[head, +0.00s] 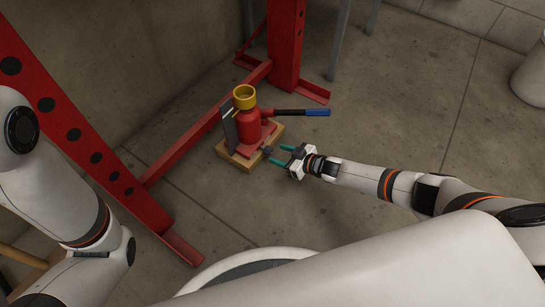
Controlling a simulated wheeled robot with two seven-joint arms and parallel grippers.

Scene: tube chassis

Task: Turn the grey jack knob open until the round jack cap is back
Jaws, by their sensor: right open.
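The red bottle jack (248,122) stands upright on a wooden block (239,158) on the floor. Its round yellow cap (245,93) is on top. The grey knob (267,149) shows small at the jack's lower right, close to my gripper's fingertips. My right gripper (280,155) is open, its green-tipped fingers pointing left at the knob; I cannot tell whether they touch it. My left arm comes in at the left edge, but its gripper is out of view.
A handle with a blue grip (317,113) sticks out to the right from the jack. A red steel frame (205,133) with uprights stands behind and left of it. A dark plate (229,130) leans at the jack's left.

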